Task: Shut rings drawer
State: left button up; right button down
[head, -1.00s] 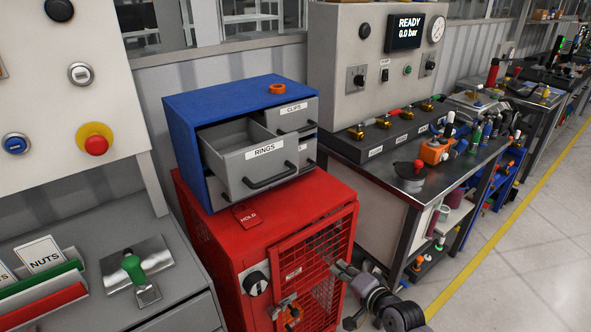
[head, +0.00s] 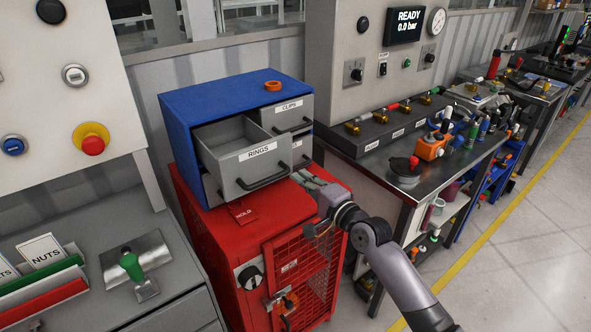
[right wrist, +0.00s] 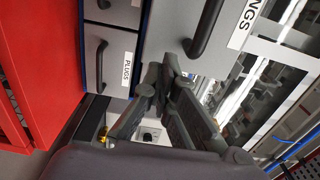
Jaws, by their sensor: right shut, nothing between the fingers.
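The grey rings drawer (head: 243,172) hangs pulled out of the upper left of the blue drawer cabinet (head: 178,110); its visible inside looks empty. In the right wrist view the rings drawer (right wrist: 168,28) shows its black handle and part of its label. My right gripper (head: 303,178) is just right of the drawer's front, near its handle. It is shut and empty; its fingertips (right wrist: 165,75) show in front of the drawer's front, and I cannot tell whether they touch it. My left gripper is not in view.
The clips drawer (head: 288,116) is shut, as is the plugs drawer (right wrist: 110,68). An orange ring (head: 273,86) lies on the cabinet top. The blue cabinet stands on a red mesh cabinet (head: 215,240). A workbench with valves (head: 407,180) stands to the right.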

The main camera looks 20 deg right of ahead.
jog(key=x, duration=0.3)
jog(key=shift+w, duration=0.1)
